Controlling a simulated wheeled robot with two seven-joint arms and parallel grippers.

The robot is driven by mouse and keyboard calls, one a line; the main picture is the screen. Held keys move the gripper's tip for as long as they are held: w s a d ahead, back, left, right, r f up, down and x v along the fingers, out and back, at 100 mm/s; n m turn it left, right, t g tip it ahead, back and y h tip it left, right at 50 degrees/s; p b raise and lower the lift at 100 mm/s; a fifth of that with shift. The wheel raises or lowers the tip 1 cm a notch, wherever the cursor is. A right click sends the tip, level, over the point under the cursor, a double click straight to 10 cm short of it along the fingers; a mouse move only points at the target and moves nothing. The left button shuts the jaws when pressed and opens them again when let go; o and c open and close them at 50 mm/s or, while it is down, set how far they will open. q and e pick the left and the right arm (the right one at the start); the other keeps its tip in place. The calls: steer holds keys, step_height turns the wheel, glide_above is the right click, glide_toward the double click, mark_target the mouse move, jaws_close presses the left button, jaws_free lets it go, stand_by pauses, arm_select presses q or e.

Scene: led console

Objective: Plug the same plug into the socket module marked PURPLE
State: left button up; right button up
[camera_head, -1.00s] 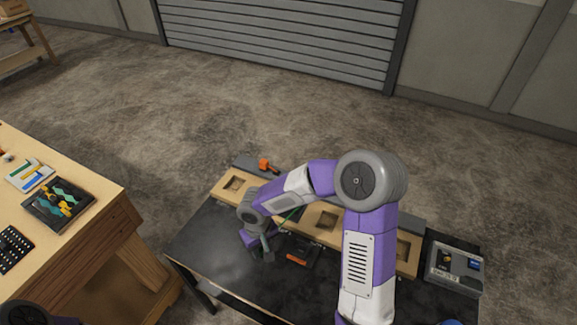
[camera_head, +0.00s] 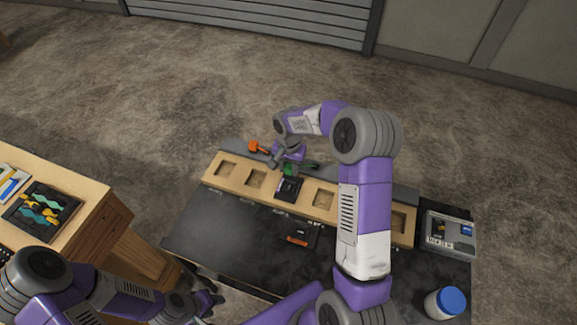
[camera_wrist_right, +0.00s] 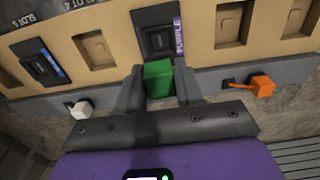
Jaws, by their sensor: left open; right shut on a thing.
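The module marked PURPLE (camera_wrist_right: 158,38) sits in a slot of the wooden rack (camera_wrist_right: 208,66). In the head view it appears as a dark block (camera_head: 288,190) in the rack's middle. My right gripper (camera_wrist_right: 160,88) is shut on the green plug (camera_wrist_right: 158,78), just at the module's edge on the side of the grey rail. I cannot tell whether plug and module touch. In the head view this gripper (camera_head: 290,164) is at the rack's far side. My left gripper (camera_head: 212,302) is open and empty at the lower left, off the rack.
An orange plug (camera_wrist_right: 262,86) and a white plug (camera_wrist_right: 82,109) sit along the grey rail. Another module (camera_wrist_right: 38,62) with a blue label fills a rack slot. An orange-marked dark piece (camera_head: 298,238) lies on the black tabletop. A grey box (camera_head: 450,232) and a blue-lidded jar (camera_head: 446,302) stand right.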

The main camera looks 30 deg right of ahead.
steer(key=shift+f+b, duration=2.2)
steer(key=shift+f, duration=1.2)
steer(key=shift+a, duration=0.2)
steer(key=shift+f+b, duration=0.7)
steer(key=shift+b, duration=0.2)
stand_by(0.3)
steer(key=o, duration=1.8)
steer(key=shift+c, duration=0.2)
steer(key=shift+r, duration=0.1)
steer(key=shift+r+p, duration=2.4)
steer(key=shift+r, duration=1)
